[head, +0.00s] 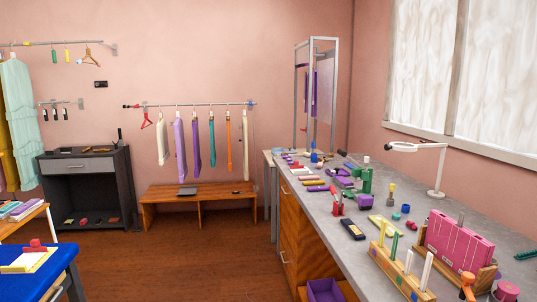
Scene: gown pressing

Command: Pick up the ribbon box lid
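I cannot tell for sure which thing is the ribbon box lid. A bright pink, striped box-like piece (460,243) stands upright in a wooden holder at the front right of the grey counter (335,222). A purple open-topped box (325,290) sits low at the counter's front, cut by the bottom edge. A small flat grey piece (187,191) lies on the wooden bench (215,190) at the back. Neither of my grippers shows in the head view.
The counter is crowded with small tools, a white lamp (438,170) and a wooden rack of pegs (400,272). A blue-topped table (45,275) is at lower left, a dark cabinet (60,190) behind it. Garments hang from rails (200,104). The brown floor (190,262) between is clear.

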